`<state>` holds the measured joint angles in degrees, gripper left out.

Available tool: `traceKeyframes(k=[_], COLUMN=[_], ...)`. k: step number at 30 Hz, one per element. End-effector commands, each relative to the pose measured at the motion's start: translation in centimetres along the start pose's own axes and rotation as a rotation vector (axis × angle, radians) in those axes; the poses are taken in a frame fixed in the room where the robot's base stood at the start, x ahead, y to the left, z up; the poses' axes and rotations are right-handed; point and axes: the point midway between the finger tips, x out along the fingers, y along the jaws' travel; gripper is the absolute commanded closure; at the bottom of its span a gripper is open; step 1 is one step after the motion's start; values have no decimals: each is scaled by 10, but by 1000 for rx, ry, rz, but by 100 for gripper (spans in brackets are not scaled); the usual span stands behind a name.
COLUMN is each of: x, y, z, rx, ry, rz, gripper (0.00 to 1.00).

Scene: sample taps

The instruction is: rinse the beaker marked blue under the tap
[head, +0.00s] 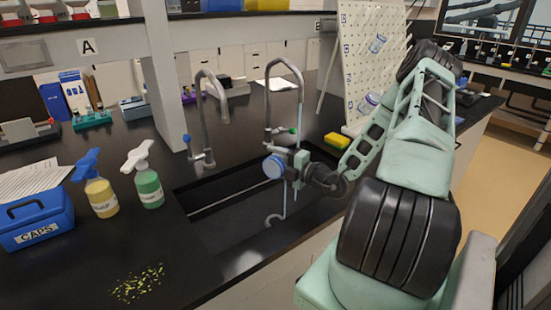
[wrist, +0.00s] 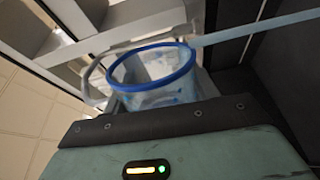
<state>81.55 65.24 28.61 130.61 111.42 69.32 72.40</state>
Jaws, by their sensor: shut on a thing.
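The beaker with a blue rim (head: 273,167) is at the sink, below and beside the nearer tap (head: 284,64). My gripper (head: 299,168) is shut on it. The beaker looks tipped on its side, its round blue-edged end facing left. In the wrist view the clear beaker (wrist: 155,95) shows its blue rim, with its lower part hidden behind my gripper. A pale blue band (wrist: 250,28) reaches its rim from the right and looks like a water stream; I cannot tell whether it enters the beaker. The nearer tap has a green handle (head: 293,130).
A second tap (head: 207,105) with a blue handle stands left of it. The dark sink (head: 235,225) lies below. A yellow sponge (head: 336,140) and a pegboard (head: 362,60) are behind my gripper. Two bottles and a blue CAPS box (head: 35,225) stand at left.

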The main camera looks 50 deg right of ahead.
Motion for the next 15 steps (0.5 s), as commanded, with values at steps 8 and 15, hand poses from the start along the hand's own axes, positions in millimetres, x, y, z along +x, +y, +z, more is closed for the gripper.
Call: traceKeyframes(k=[8, 15], x=[0, 0], y=[4, 5], z=[0, 1], rx=[101, 195], ry=[-1, -1], rz=[0, 0], gripper=[64, 64])
